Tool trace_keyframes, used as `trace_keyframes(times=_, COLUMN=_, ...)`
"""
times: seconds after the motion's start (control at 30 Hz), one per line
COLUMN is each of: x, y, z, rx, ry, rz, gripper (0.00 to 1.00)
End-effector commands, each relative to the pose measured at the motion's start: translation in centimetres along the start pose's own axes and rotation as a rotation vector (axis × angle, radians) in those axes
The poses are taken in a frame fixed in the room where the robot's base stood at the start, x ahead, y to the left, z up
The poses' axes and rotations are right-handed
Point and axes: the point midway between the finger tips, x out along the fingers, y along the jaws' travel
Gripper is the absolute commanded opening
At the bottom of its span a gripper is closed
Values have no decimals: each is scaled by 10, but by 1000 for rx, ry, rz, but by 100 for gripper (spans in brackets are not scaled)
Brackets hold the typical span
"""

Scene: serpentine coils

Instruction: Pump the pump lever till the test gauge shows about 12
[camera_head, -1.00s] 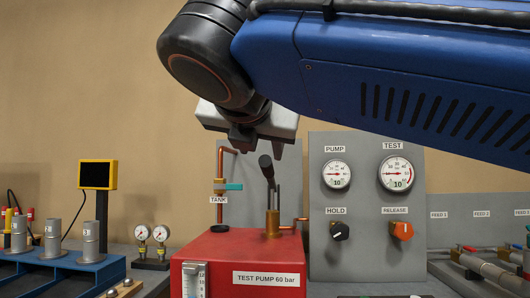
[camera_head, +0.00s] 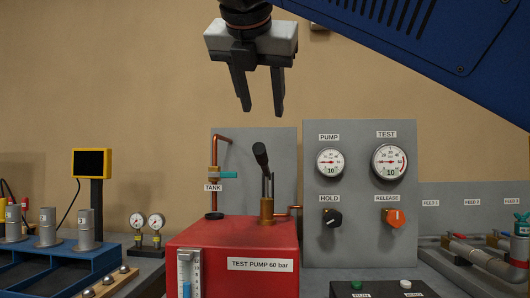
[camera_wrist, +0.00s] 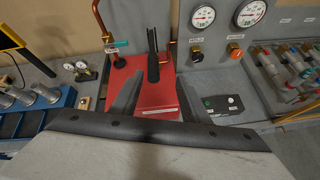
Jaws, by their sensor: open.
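The pump lever (camera_head: 261,157) is a black-handled lever rising from a brass fitting on the red test pump box (camera_head: 235,240), tilted slightly left at its top. It also shows in the wrist view (camera_wrist: 153,45). My gripper (camera_head: 262,112) is open and empty, pointing down above the lever, with a gap between fingertips and handle. The needles are too small to read surely.
The hold knob (camera_head: 331,218) and orange release knob (camera_head: 395,218) sit below the gauges. A copper tank pipe (camera_head: 215,180) with a teal valve handle stands left of the lever. A button box (camera_head: 385,289) is at the front right. Air above the pump is clear.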

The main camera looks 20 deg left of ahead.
Motion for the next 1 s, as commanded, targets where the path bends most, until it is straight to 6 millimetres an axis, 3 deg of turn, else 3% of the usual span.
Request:
trace_keyframes(times=0.2, x=-11, y=3, z=15, rx=-23, ry=149, rz=31, gripper=42)
trace_keyframes(times=0.57, x=-22, y=2, z=18, rx=-72, ry=246, rz=87, gripper=42)
trace_keyframes(times=0.77, x=-11, y=2, z=16, rx=-72, ry=246, rz=85, gripper=42)
trace_keyframes(times=1.0, x=18, y=4, z=8, rx=-71, ry=246, rz=83, gripper=42)
